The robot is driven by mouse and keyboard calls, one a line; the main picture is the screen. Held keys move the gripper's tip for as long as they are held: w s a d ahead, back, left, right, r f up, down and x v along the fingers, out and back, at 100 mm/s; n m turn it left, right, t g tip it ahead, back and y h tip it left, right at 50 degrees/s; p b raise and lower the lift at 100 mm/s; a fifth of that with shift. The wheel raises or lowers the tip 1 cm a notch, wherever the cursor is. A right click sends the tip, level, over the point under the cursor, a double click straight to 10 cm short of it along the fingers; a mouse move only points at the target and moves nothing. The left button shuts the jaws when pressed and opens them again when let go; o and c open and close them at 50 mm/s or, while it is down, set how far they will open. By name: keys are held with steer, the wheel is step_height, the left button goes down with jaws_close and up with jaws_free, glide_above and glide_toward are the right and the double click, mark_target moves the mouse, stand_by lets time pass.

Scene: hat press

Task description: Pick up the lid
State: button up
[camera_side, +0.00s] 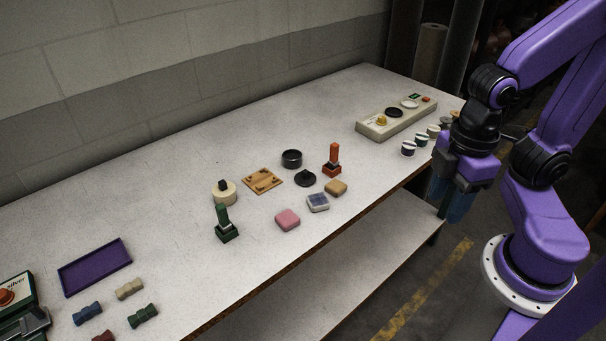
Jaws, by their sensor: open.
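The lid (305,178) looks like a small black disc with a raised knob, lying on the white table (180,255) near its middle. A round black open pot (291,159) stands just behind it, apart from the lid. My gripper (452,212) is at the right, by the table's front edge, pointing down, well to the right of the lid. It is open, and I see nothing held in it. Its fingertips are small and dark here.
An orange-handled stamp (333,162) stands right of the lid, and a tan block (336,188) lies in front. A wooden plate (262,181) lies to the left. A green-handled stamp (225,225) and pink block (287,220) are nearer. A control panel (395,118) sits at the back right.

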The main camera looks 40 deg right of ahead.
steer(key=w+a+r+m, duration=0.2)
steer(key=w+a+m, duration=0.2)
steer(key=w+m, duration=0.45)
steer(key=m, duration=2.2)
glide_above(305, 171)
step_height(305, 171, down, 4)
step_height(305, 171, down, 17)
steer(key=shift+r, duration=0.1)
jaws_close()
